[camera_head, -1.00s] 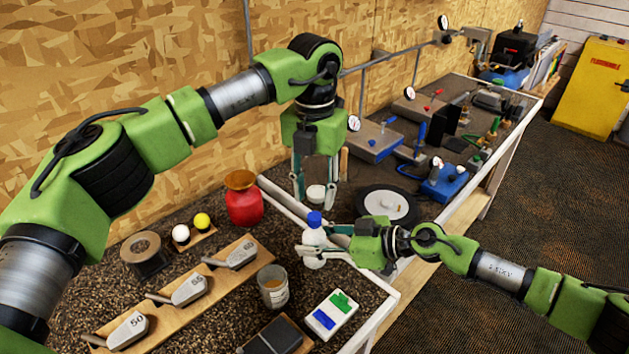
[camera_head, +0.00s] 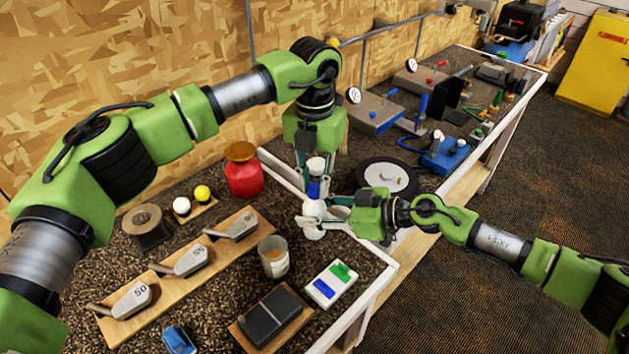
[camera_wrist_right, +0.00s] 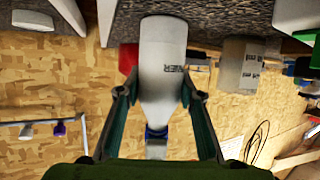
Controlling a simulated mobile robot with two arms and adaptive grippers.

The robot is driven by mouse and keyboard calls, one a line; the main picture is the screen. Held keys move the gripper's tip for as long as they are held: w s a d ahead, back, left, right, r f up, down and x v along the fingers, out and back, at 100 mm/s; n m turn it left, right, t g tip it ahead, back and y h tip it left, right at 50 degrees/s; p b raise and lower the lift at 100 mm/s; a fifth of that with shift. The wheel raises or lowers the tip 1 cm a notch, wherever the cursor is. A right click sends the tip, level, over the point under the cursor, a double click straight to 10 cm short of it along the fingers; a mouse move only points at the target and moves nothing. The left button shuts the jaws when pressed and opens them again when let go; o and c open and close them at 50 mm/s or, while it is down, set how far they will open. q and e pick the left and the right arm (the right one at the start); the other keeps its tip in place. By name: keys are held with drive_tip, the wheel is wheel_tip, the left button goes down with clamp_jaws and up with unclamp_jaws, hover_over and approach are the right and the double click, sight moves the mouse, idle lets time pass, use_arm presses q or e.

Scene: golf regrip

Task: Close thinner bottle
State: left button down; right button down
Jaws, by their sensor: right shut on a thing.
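The thinner bottle (camera_head: 313,211) is white with a blue cap (camera_head: 313,190) on top. It stands upright on the bench. My right gripper (camera_head: 318,219) is shut around its body from the right. In the right wrist view the bottle (camera_wrist_right: 163,65) shows upside down between the two fingers, with its blue top (camera_wrist_right: 157,132) low in the picture. My left gripper (camera_head: 315,178) points down just behind and above the cap, its fingers apart. Whether they touch the cap cannot be told. A small white container (camera_head: 316,165) shows between those fingers, partly hidden.
A red jar (camera_head: 243,175) stands left of the bottle and a glass cup (camera_head: 273,257) nearer the front. A dark wheel-like disc (camera_head: 388,178) lies behind my right gripper. Club heads on a wooden rack (camera_head: 190,262) fill the front left.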

use_arm(q)
drive_tip(key=m, duration=0.3)
use_arm(e)
drive_tip(key=shift+f, duration=0.1)
use_arm(q)
drive_tip(key=m, duration=0.5)
drive_tip(key=c, duration=1.7)
unclamp_jaws()
wheel_tip(320, 180, up, 12)
use_arm(e)
drive_tip(key=c, duration=1.3)
unclamp_jaws()
